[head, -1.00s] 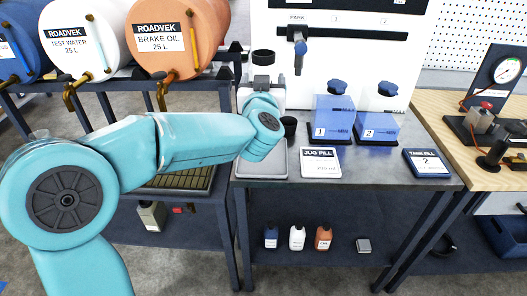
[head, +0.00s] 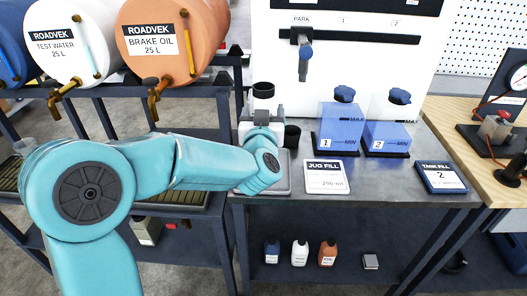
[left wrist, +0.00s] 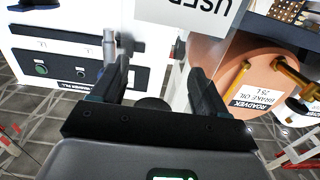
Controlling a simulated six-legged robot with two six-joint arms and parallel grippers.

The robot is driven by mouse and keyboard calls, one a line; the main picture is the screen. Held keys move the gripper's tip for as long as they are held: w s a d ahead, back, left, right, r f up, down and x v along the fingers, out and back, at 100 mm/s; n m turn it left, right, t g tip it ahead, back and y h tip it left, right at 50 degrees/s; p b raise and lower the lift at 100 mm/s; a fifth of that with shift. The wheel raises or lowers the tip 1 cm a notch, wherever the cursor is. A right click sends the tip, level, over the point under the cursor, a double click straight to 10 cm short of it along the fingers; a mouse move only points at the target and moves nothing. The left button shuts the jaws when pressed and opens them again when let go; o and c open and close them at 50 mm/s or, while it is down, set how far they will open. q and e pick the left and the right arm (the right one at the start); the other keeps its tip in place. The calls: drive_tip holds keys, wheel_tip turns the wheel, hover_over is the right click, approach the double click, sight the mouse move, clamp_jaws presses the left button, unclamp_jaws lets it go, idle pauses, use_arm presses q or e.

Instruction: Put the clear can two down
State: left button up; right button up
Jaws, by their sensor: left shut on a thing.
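My left gripper (head: 262,120) is over the left end of the grey bench, pointing away. It is shut on a pale, see-through thing with a black rim, which I take to be the clear can (head: 263,102); no number shows on it. The can is upright, above or near a pale plate (head: 276,184); I cannot tell whether it touches. In the left wrist view the fingers (left wrist: 160,70) stand apart around a dark round shape (left wrist: 152,103). Another clear cup (head: 24,146) stands at the far left, partly hidden by my arm. My right gripper is out of view.
Tank 1 (head: 340,128) and tank 2 (head: 387,137) hold blue liquid. A jug fill card (head: 327,177) and tank fill card (head: 441,178) lie in front. The brake oil drum (head: 165,50) hangs left.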

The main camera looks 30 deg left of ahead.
use_arm(q)
wheel_tip(320, 180, down, 5)
drive_tip(key=shift+s+a+f, duration=0.1)
drive_tip(key=shift+f, duration=0.1)
drive_tip(key=shift+f+b, duration=0.3)
drive_tip(key=shift+f, duration=0.3)
wheel_tip(320, 180, down, 3)
drive_tip(key=shift+f, duration=0.2)
drive_tip(key=shift+s, duration=0.1)
drive_tip(key=shift+f+b, duration=0.1)
drive_tip(key=shift+b, duration=0.3)
drive_tip(key=o, duration=1.5)
drive_tip(key=shift+w, duration=0.2)
drive_tip(key=shift+s, duration=0.15)
